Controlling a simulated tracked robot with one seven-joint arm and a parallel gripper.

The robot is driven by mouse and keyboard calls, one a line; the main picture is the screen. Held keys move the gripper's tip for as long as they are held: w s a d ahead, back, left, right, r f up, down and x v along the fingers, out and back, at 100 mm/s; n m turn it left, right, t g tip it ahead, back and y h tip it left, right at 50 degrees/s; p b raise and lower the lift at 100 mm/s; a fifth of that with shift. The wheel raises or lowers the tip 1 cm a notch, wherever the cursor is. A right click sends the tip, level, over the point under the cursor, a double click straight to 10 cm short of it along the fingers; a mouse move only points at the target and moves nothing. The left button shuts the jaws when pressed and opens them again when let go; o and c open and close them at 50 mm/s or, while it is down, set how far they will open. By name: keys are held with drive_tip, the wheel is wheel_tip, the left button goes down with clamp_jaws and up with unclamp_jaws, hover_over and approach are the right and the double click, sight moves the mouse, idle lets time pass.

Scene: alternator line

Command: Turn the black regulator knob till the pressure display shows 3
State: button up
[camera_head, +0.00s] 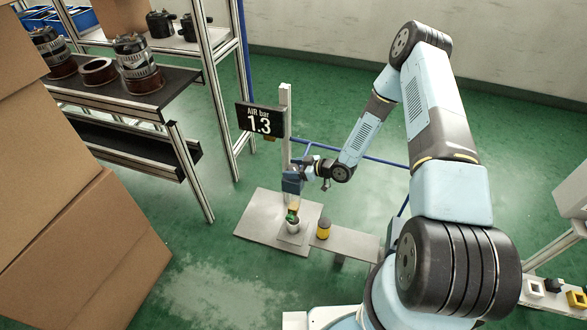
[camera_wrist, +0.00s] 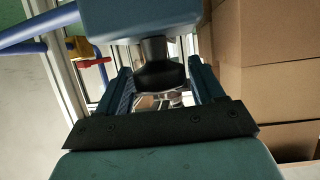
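The pressure display (camera_head: 260,121) on the post reads "AIR bar 1.3". In the head view the blue regulator body (camera_head: 292,183) is on the post below it, and my gripper (camera_head: 305,172) reaches it from the right. In the wrist view the black regulator knob (camera_wrist: 160,68) hangs under the blue regulator body (camera_wrist: 140,18). My gripper's two blue fingers (camera_wrist: 163,85) stand on either side of the knob. Whether they touch it cannot be told. The knob cannot be made out in the head view.
A metal cup-like part (camera_head: 293,226) stands on the grey base plate (camera_head: 262,225), beside a yellow-and-black piece (camera_head: 323,229). A red lever (camera_wrist: 95,62) on a yellow fitting shows in the wrist view. Cardboard boxes (camera_head: 95,240) and a workbench (camera_head: 120,92) stand at left.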

drive_tip(key=c, duration=0.7)
drive_tip(key=shift+c, duration=0.2)
drive_tip(key=shift+m+t, duration=0.3)
drive_tip(key=m+t+h, duration=0.5)
drive_tip(key=shift+s+m, duration=0.1)
drive_tip(key=shift+m, duration=0.3)
drive_tip(key=m+t+h, duration=0.2)
drive_tip(key=m+h, duration=0.4)
drive_tip(key=shift+h, duration=0.5)
drive_tip(key=o, duration=1)
